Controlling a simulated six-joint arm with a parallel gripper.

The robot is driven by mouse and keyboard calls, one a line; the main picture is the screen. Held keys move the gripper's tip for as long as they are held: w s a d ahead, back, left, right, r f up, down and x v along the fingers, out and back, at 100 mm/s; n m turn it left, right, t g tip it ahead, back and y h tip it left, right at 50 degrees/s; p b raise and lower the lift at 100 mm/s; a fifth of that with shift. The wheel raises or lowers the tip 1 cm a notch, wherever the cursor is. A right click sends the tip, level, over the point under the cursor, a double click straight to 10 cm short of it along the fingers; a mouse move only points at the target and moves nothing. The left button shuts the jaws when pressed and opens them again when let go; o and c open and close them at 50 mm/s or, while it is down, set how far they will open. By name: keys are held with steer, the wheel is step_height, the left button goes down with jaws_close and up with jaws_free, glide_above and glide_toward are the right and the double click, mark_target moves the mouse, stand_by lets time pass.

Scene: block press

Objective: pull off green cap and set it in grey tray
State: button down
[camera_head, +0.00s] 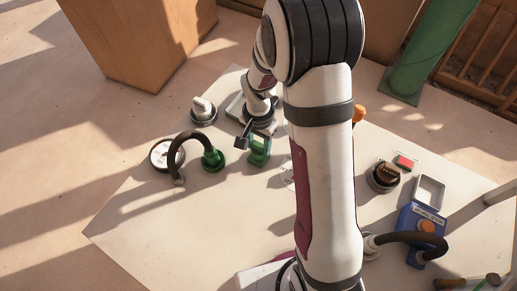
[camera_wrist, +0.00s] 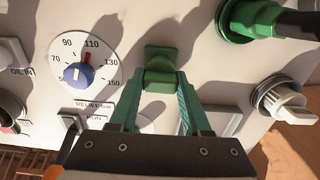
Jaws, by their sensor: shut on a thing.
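The green cap (camera_wrist: 160,78) is between the fingertips of my gripper (camera_wrist: 160,88) in the wrist view. My green fingers are shut on its sides. In the head view my gripper (camera_head: 258,150) is low over the pale panel, right of the green hose fitting. I cannot tell whether the cap still touches the panel. A grey, shallow tray-like shape (camera_wrist: 226,122) lies right of my fingers in the wrist view, partly hidden by my gripper. In the head view a grey rectangle (camera_head: 234,108) shows beneath my wrist, partly covered.
A green fitting (camera_wrist: 251,20) with a black hose and a pale knob (camera_wrist: 286,102) stand close on the right in the wrist view. A dial with a blue knob (camera_wrist: 78,76) is left. A blue box (camera_head: 418,222) and a pale open frame (camera_head: 443,190) are farther right.

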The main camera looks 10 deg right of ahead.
mark_target(258, 144)
steer(key=shift+r, duration=2.45)
steer(key=w+d+r, duration=0.3)
steer(key=w+d, duration=0.9)
steer(key=w+a+f, duration=0.2)
steer(key=a, duration=0.1)
steer(key=w+a+f, duration=0.2)
steer(key=a, duration=0.1)
steer(key=w+a+f, duration=0.2)
steer(key=a, duration=0.1)
steer(key=shift+f, duration=0.1)
steer(key=shift+w+a+f, duration=0.1)
steer(key=shift+a+f, duration=0.15)
steer(key=shift+f, duration=1.9)
steer(key=shift+f, duration=0.1)
